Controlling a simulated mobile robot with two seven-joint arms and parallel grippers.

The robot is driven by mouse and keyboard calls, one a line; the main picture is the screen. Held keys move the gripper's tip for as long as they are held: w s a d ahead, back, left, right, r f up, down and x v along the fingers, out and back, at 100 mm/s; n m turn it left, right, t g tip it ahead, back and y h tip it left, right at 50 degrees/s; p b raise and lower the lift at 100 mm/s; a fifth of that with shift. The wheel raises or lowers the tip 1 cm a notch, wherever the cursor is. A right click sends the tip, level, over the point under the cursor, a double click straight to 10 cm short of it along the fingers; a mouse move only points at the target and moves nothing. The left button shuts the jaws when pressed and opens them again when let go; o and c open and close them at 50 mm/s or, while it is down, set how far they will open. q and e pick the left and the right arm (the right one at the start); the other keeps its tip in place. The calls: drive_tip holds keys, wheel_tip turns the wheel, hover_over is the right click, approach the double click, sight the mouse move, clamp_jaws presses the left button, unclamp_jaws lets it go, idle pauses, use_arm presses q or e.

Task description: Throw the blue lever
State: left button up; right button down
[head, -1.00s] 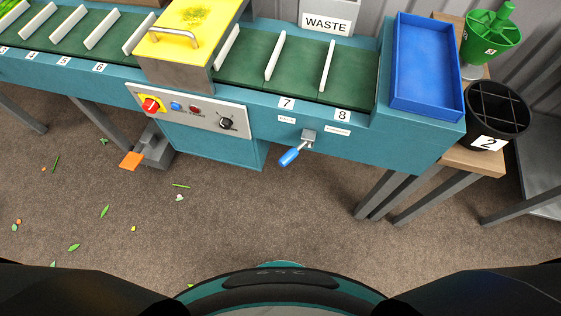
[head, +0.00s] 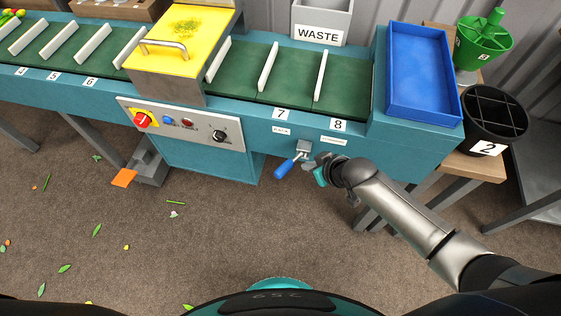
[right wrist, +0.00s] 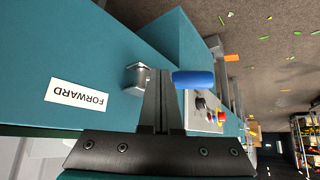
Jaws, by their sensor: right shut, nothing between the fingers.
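The blue lever (head: 285,168) sticks out from a small metal bracket (head: 303,148) on the front of the teal conveyor and points down and to the left, on the side of the left label. My right gripper (head: 314,170) is shut and empty, just right of the lever in the head view. In the right wrist view the shut fingers (right wrist: 160,95) lie close beside the blue handle (right wrist: 193,79) and partly cover the lever's stem. I cannot tell whether they touch it. My left gripper is not in view.
A FORWARD label (right wrist: 77,93) is right of the bracket; another label (head: 281,130) is left. A control panel (head: 182,123) with a red knob is further left. A blue tray (head: 455,103), a black bucket (head: 509,122) and table legs stand right. The floor in front is open.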

sight(288, 170)
drive_tip(key=a+r, duration=0.1)
drive_tip(key=r, duration=0.1)
drive_tip(key=a+r+n+y, duration=0.1)
drive_tip(key=a+r, duration=0.1)
drive_tip(key=r, duration=0.1)
drive_tip(key=a+r+n, duration=0.1)
drive_tip(key=a+r, duration=0.1)
drive_tip(key=shift+a+r+y, duration=0.2)
drive_tip(key=shift+r+y, duration=0.1)
drive_tip(key=shift+y, duration=0.1)
drive_tip(key=shift+a+g+b, duration=0.15)
drive_tip(key=shift+g+b, duration=0.15)
drive_tip(key=shift+b, duration=0.05)
drive_tip(key=b+x, duration=0.5)
drive_tip(key=x, duration=0.5)
drive_tip(key=s+d, duration=0.1)
drive_tip(key=s+d+p, duration=0.1)
drive_tip(key=s+d, duration=0.1)
drive_tip(key=shift+f, duration=0.2)
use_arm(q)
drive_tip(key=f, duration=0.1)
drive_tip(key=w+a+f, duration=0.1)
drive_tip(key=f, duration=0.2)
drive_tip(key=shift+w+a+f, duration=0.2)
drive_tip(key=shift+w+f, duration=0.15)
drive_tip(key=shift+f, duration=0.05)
